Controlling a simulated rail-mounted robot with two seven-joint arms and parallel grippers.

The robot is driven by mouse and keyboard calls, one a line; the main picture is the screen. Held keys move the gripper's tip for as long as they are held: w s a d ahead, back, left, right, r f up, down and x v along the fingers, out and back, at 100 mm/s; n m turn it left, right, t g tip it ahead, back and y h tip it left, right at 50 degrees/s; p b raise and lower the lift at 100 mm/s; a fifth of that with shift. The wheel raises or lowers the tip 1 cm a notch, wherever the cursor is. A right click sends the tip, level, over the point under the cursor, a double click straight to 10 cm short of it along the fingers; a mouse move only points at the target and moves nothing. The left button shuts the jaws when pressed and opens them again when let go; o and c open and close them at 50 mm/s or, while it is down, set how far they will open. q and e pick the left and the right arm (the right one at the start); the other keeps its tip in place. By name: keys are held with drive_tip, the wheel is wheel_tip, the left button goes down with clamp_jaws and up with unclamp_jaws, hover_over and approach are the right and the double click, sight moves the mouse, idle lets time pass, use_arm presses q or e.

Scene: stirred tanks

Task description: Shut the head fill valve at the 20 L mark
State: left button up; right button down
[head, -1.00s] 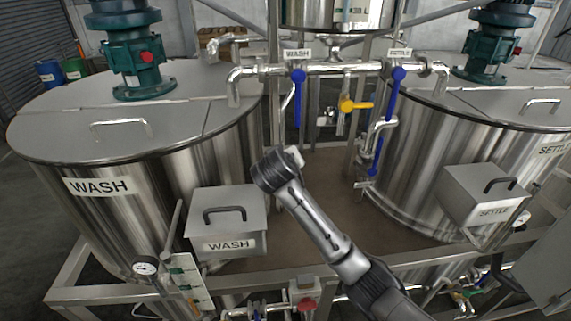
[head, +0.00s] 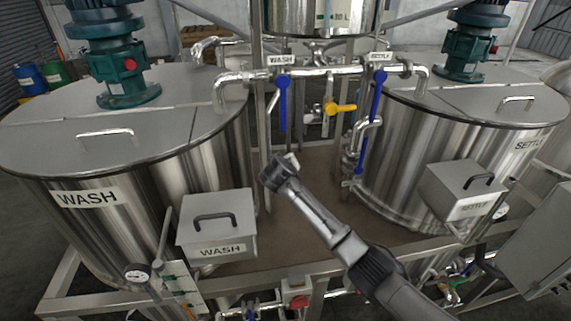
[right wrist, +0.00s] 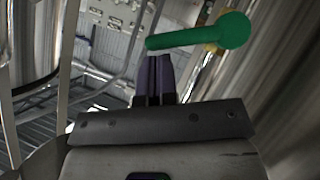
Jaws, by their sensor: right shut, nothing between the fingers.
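In the right wrist view, a green lever handle (right wrist: 200,36) lies nearly level just beyond the fingertips of my right gripper (right wrist: 160,60). Its left end is very near the tips; I cannot tell whether they touch. My right gripper's dark fingers are together, with nothing between them. In the head view my right arm reaches up from the bottom right, and its fingers are hidden. The head tank (head: 320,20) is at the top centre, cut off by the frame; its small label is too blurred to read surely. I cannot pick out the green lever in the head view. My left gripper is out of view.
A wash tank (head: 90,150) stands left and a settle tank (head: 430,130) right. Lidded boxes (head: 216,240) (head: 462,195) flank my arm. Brown deck (head: 310,185) lies between.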

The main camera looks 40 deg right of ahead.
drive_tip(key=shift+d+f, duration=0.15)
drive_tip(key=shift+f, duration=0.05)
idle(0.4)
drive_tip(key=shift+s+d+f, duration=0.1)
drive_tip(key=shift+f, duration=0.05)
drive_tip(key=shift+s+d+f+m+y, duration=0.1)
drive_tip(key=shift+d+m+y, duration=0.05)
drive_tip(key=shift+m+y, duration=0.25)
drive_tip(key=shift+s+d+f+m+t+y+p, duration=0.2)
drive_tip(key=shift+d+f+m+t+y+p, duration=0.25)
drive_tip(key=shift+f+m+y, duration=0.25)
drive_tip(key=shift+s+d+f+m+t+y+p, duration=0.2)
drive_tip(key=shift+d+f+m+t+y+p, duration=0.1)
drive_tip(key=shift+f+m+y+p, duration=0.3)
